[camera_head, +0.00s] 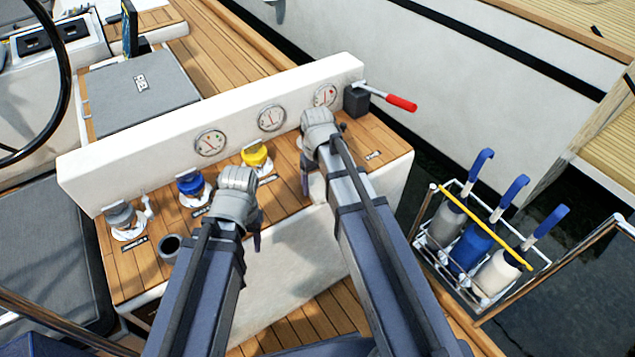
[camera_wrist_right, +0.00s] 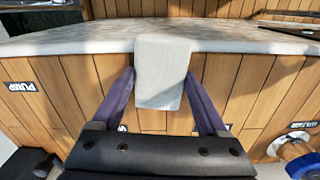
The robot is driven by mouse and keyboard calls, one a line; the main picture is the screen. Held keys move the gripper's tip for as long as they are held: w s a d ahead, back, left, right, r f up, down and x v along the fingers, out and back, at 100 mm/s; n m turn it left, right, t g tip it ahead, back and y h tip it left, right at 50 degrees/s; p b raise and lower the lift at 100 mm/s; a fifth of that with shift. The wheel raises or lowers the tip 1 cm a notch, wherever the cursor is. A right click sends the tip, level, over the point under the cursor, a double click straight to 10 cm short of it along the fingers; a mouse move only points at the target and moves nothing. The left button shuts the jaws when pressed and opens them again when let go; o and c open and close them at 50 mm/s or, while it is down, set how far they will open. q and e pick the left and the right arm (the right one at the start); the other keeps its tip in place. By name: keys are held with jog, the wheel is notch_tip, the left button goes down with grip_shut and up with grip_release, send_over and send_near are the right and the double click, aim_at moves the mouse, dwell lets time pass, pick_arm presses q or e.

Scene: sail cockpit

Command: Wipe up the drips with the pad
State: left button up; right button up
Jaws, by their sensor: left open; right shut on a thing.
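The pale grey pad (camera_wrist_right: 163,75) is between the two purple fingers of my right gripper (camera_wrist_right: 159,80) in the right wrist view. The gripper is shut on it, over the wooden counter (camera_wrist_right: 75,85). I cannot tell whether the pad touches the wood or the pale panel behind it. My left gripper (camera_head: 256,230) is open and empty near the counter's front edge. I cannot make out any drips in either view.
Grey (camera_head: 121,217), blue (camera_head: 190,183) and yellow (camera_head: 256,155) caps stand up from the counter. A white gauge panel (camera_head: 215,125) rises behind it. A red-handled lever (camera_head: 398,102) is at the right end. A wire rack with bottles (camera_head: 475,240) hangs further right.

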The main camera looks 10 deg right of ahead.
aim_at(297, 169)
jog(key=shift+w+a, duration=0.4)
jog(key=shift+w, duration=0.5)
jog(key=shift+w+a, duration=0.35)
jog(key=shift+w, duration=0.5)
jog(key=shift+w, duration=0.1)
jog(key=shift+w+a, duration=0.3)
jog(key=shift+w, duration=0.5)
jog(key=shift+w+a, duration=0.3)
jog(key=shift+w, duration=0.45)
jog(key=shift+w+a, duration=0.3)
jog(key=shift+w, duration=0.55)
jog(key=shift+w+a, duration=0.25)
jog(key=shift+w, duration=0.6)
jog(key=shift+f, duration=0.15)
jog(key=shift+s, duration=0.1)
jog(key=shift+s+d, duration=0.3)
jog(key=shift+s, duration=0.6)
jog(key=shift+s+d, duration=0.3)
jog(key=shift+s, duration=0.55)
